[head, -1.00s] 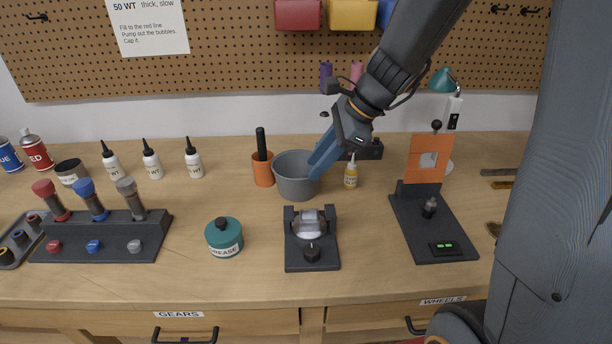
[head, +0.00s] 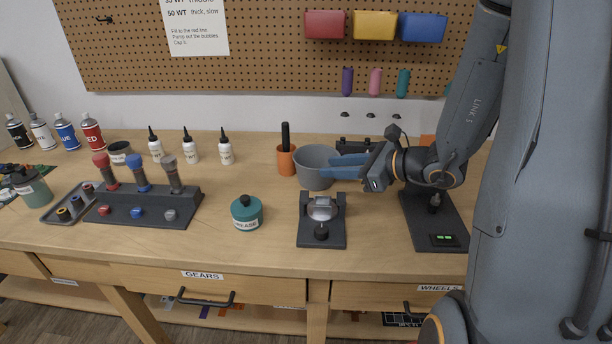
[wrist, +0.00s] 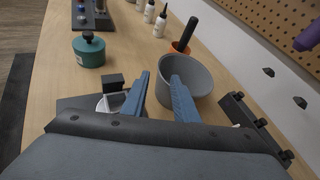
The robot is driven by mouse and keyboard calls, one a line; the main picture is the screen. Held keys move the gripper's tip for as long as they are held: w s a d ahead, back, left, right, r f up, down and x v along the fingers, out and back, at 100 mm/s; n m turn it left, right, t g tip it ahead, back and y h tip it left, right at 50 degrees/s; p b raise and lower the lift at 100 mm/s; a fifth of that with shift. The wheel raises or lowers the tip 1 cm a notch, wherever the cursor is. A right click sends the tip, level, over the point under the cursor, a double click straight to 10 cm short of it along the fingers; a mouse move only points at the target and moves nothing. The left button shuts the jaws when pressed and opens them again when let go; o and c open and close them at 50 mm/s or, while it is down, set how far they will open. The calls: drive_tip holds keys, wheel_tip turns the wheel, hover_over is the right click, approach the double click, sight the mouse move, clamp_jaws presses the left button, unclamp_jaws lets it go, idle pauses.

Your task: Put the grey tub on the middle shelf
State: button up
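The grey tub (head: 312,168) stands upright on the bench, right of the orange cup. It also shows in the wrist view (wrist: 201,78). My gripper (head: 336,167) reaches it from the right with its blue fingers level. In the wrist view the fingers (wrist: 160,76) are spread apart. The left fingertip is outside the tub and the right one overlaps its near rim, so the tub's wall seems to lie between them. I see no firm contact. No shelf unit with a middle shelf is clearly in view.
An orange cup (head: 286,160) with a black handle stands close left of the tub. A black stand (head: 321,236) is just in front, and a teal grease pot (head: 246,213) is left of it. A board below the bench (head: 255,318) holds a few items.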

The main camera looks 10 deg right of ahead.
sight(316, 169)
drive_tip(key=p+x, duration=0.1)
drive_tip(key=x, duration=0.7)
drive_tip(key=shift+p, duration=0.4)
clamp_jaws()
